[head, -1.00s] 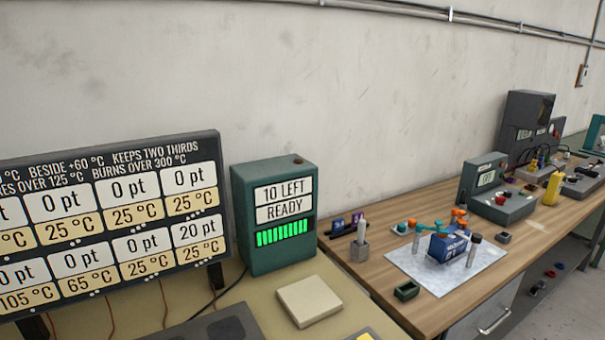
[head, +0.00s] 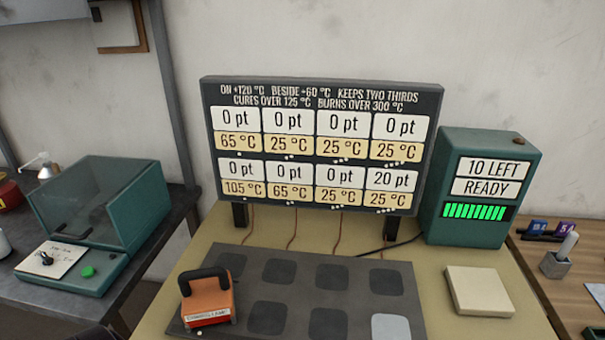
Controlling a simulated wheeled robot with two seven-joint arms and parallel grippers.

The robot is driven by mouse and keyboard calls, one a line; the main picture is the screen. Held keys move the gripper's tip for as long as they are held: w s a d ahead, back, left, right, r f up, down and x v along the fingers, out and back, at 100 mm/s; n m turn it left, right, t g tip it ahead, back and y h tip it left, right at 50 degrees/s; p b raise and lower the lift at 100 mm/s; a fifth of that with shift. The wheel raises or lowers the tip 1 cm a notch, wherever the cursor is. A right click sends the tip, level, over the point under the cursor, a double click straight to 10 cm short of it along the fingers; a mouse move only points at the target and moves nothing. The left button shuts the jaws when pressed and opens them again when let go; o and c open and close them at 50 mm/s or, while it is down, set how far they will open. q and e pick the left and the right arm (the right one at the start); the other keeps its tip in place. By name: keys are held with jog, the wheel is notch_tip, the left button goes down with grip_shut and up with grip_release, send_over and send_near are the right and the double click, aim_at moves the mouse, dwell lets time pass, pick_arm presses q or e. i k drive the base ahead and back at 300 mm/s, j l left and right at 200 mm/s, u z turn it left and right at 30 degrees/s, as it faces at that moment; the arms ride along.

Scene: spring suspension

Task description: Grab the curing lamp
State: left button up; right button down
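The curing lamp (head: 208,302) is an orange block with a black arched handle and a white label on its front. It stands at the left end of a dark grey plate (head: 300,268) that has several darker rounded pads. One pad at the front right of the plate is light grey. Neither of my grippers shows in the head view, and nothing is seen touching the lamp.
A black display board (head: 325,145) stands behind the plate. A green box (head: 482,187) reading "10 LEFT READY" and a cream block (head: 479,291) are to the right. A teal machine with a clear cover (head: 98,205) stands on the left bench.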

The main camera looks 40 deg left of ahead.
aim_at(207, 294)
jog(key=u, duration=1.9)
